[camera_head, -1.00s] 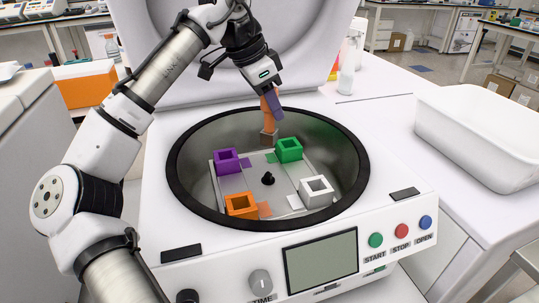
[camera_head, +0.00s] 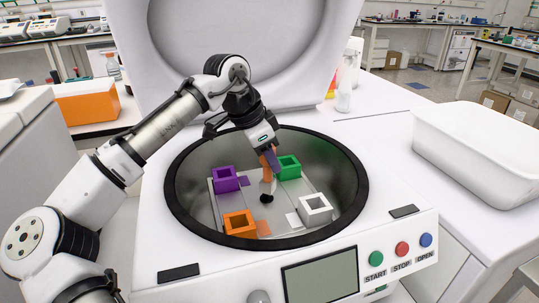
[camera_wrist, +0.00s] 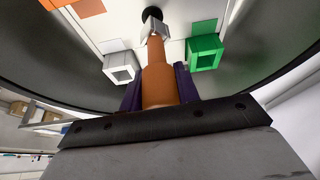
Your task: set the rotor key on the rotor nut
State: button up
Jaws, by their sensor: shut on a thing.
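The rotor key has an orange handle (camera_head: 267,173) and a grey socket end pointing down. My gripper (camera_head: 270,158) is shut on the handle, with purple fingers on either side of it. In the wrist view the key (camera_wrist: 158,75) runs from the fingers toward the black rotor nut (camera_wrist: 152,14). The nut (camera_head: 266,198) stands at the middle of the rotor (camera_head: 245,205) in the open centrifuge bowl. The socket end is right by the nut and partly overlaps it in view. I cannot tell whether they touch.
Purple (camera_head: 224,179), green (camera_head: 289,167), orange (camera_head: 240,223) and white (camera_head: 315,208) buckets sit around the nut. The dark bowl rim (camera_head: 178,215) surrounds them. The raised lid (camera_head: 235,50) stands behind. A white tub (camera_head: 470,150) is at the right.

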jog(key=shift+f, duration=0.15)
jog(key=o, duration=1)
jog(key=shift+o, duration=0.2)
jog(key=shift+r, duration=0.3)
jog(key=v, duration=1.2)
jog(key=shift+p, duration=0.3)
jog(key=shift+s, duration=0.1)
